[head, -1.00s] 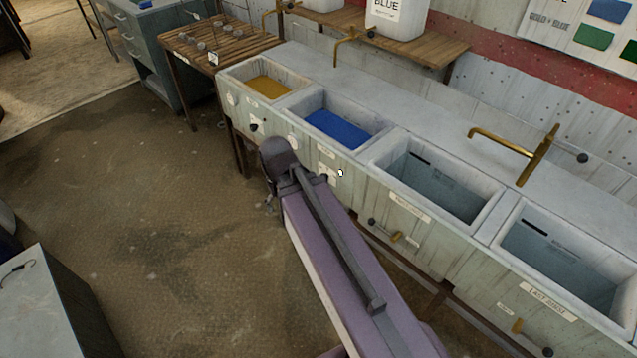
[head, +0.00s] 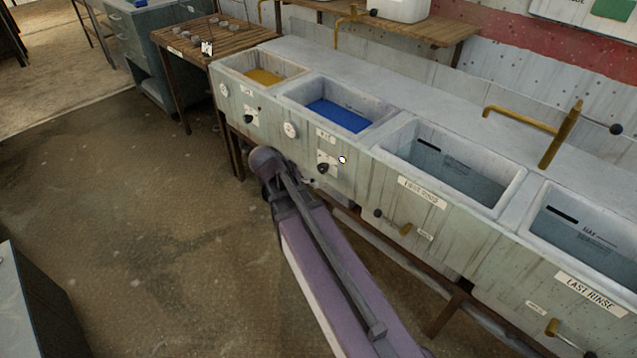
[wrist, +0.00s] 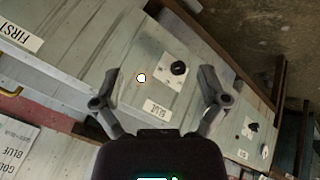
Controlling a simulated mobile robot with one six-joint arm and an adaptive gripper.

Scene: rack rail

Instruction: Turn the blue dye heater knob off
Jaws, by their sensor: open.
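The blue dye heater knob (head: 323,168) is small, round and black. It sits on a white plate on the front panel below the blue dye basin (head: 338,117). In the wrist view the knob (wrist: 179,67) stands clear on its plate, above a BLUE label (wrist: 157,107). My gripper (wrist: 158,76) is open and empty, its two fingers spread. The knob lies between the fingers' lines in that view, closer to the right finger; no contact shows. In the head view my arm's wrist is left of the knob and the fingers are mostly hidden.
A small bright white round spot (head: 342,159) shows beside the knob plate. The yellow basin has a similar black knob (head: 249,119) to the left. A dial (head: 290,130) is between them. Rinse basins (head: 446,165) with brass drain valves stand right. The floor at left is open.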

